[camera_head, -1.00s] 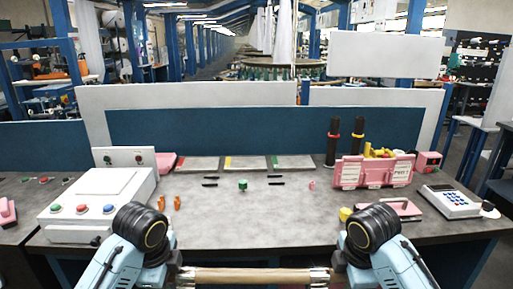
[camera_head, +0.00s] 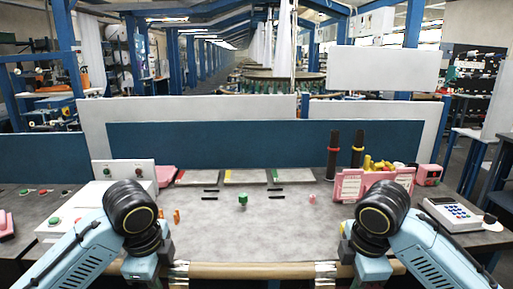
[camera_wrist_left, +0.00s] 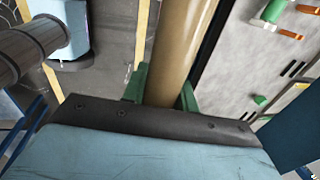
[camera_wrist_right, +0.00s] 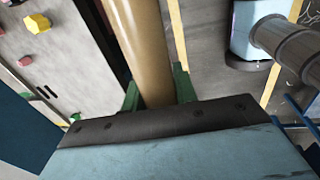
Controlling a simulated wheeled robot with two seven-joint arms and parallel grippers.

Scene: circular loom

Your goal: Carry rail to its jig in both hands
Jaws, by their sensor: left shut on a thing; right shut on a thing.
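The rail is a long tan-brown tube (camera_head: 250,271) with silvery bands. It lies level across the bottom of the head view, at the table's near edge. My left gripper (camera_wrist_left: 160,95) is shut around it, with a green finger on each side in the left wrist view. My right gripper (camera_wrist_right: 157,95) is shut around it in the same way in the right wrist view. In the head view my wrists partly cover the rail and hide the fingers. I cannot tell which thing on the table is the jig; short black bars (camera_head: 210,190) lie in pairs mid-table.
A green block (camera_head: 242,199) stands mid-table, with orange pieces (camera_head: 177,216) to its left. A white box with buttons (camera_head: 58,228) is at left. A pink bin (camera_head: 350,187), dark upright cylinders (camera_head: 333,150) and a keypad (camera_head: 455,214) are at right. The grey tabletop's front middle is clear.

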